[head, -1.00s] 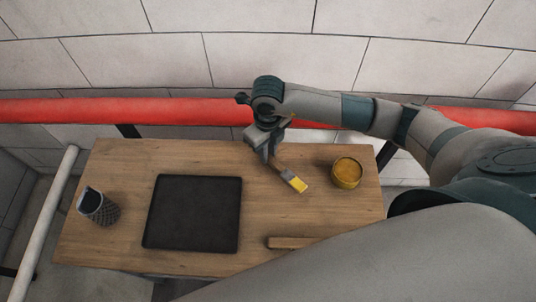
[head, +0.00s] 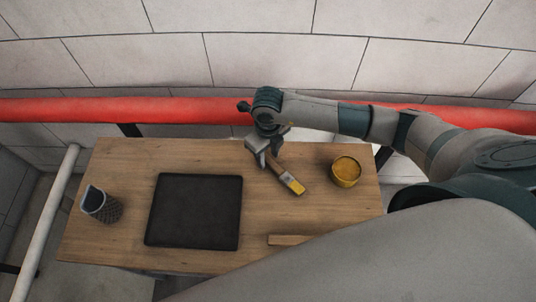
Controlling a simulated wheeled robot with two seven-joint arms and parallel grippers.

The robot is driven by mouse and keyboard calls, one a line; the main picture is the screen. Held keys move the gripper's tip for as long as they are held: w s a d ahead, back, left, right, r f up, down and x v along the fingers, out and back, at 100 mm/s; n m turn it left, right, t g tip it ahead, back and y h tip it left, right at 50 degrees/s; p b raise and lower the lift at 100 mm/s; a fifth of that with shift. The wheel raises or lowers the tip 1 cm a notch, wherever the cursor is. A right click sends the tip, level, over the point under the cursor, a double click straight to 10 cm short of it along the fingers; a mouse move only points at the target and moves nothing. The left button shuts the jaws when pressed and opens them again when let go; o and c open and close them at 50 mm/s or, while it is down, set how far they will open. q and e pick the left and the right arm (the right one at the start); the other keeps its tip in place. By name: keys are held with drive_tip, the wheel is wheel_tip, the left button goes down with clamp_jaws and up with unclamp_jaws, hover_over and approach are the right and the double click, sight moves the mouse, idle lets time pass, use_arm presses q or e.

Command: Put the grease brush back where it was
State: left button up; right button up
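The grease brush (head: 290,182) has a wooden handle, a metal ferrule and yellow bristles. It lies at a slant on the right half of the wooden table, bristles toward the lower right. My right gripper (head: 268,160) is at the upper left end of the brush handle. Its fingers look spread apart, one to each side of the handle end, with the brush apparently resting on the table. Whether a finger still touches the handle cannot be seen. My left gripper is not in view.
A round tin of yellow grease (head: 346,172) stands right of the brush. A wooden strip (head: 288,240) lies near the front. A red pipe (head: 60,111) runs behind the table (head: 150,158).

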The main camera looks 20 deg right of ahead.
drive_tip(key=shift+r, duration=0.15)
drive_tip(key=shift+r+b, duration=0.35)
drive_tip(key=shift+r, duration=0.3)
wheel_tip(320, 180, up, 11)
drive_tip(key=b, duration=0.3)
drive_tip(key=shift+f+b, duration=0.2)
drive_tip(key=shift+b, duration=0.1)
